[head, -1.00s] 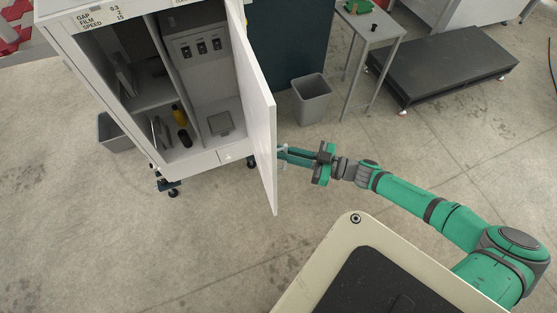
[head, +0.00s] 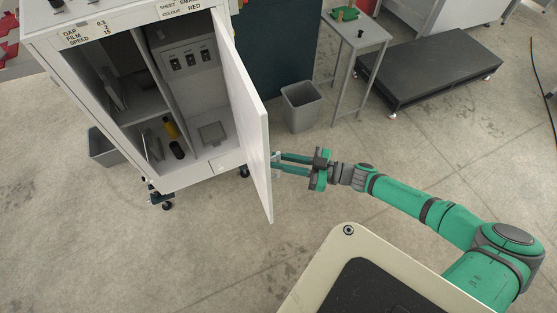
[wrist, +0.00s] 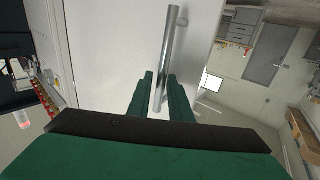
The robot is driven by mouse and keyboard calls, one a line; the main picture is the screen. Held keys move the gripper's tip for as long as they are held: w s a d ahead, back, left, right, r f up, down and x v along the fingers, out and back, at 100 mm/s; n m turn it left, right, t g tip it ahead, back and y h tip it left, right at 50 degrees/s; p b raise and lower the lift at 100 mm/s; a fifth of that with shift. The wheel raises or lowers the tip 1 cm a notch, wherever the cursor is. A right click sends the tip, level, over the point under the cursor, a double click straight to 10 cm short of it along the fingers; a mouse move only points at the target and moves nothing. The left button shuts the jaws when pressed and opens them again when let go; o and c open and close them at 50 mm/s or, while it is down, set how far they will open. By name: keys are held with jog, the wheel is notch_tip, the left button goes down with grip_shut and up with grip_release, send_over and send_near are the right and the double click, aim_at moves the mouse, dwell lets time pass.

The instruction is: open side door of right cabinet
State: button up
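The right cabinet (head: 113,70) is the light grey cabinet in the head view, with shelves and switches inside. Its side door (head: 246,120) is swung well out from the body, so the inside is exposed. In the wrist view, the door's pale face (wrist: 112,45) carries a round metal bar handle (wrist: 171,55). My gripper (head: 277,162) is at the door's outer face, near its free edge. In the wrist view, its green fingers (wrist: 161,88) lie on both sides of the handle's lower part and look closed on it. The contact itself is partly hidden.
A grey bin (head: 301,106) and a small table (head: 362,33) stand behind the door to the right. A low dark platform (head: 430,68) is at the far right. Open concrete floor (head: 215,265) lies in front of the cabinet.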

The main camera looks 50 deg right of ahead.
jog(key=v, duration=1)
jog(key=shift+a, duration=0.1)
jog(key=s+a+f+m+h, duration=0.15)
jog(key=s+a+f, duration=0.25)
jog(key=a, duration=0.6)
jog(key=s+a+f+m+h, duration=0.1)
jog(key=s+a+f+h, duration=0.25)
jog(key=a, duration=0.65)
jog(key=w+a+r+m+h, duration=0.1)
jog(key=a+r, duration=0.3)
jog(key=a, duration=0.7)
jog(key=w+a+r+m+g+h, duration=0.1)
jog(key=a+r, duration=0.3)
jog(key=a, duration=0.7)
jog(key=shift+d, duration=0.1)
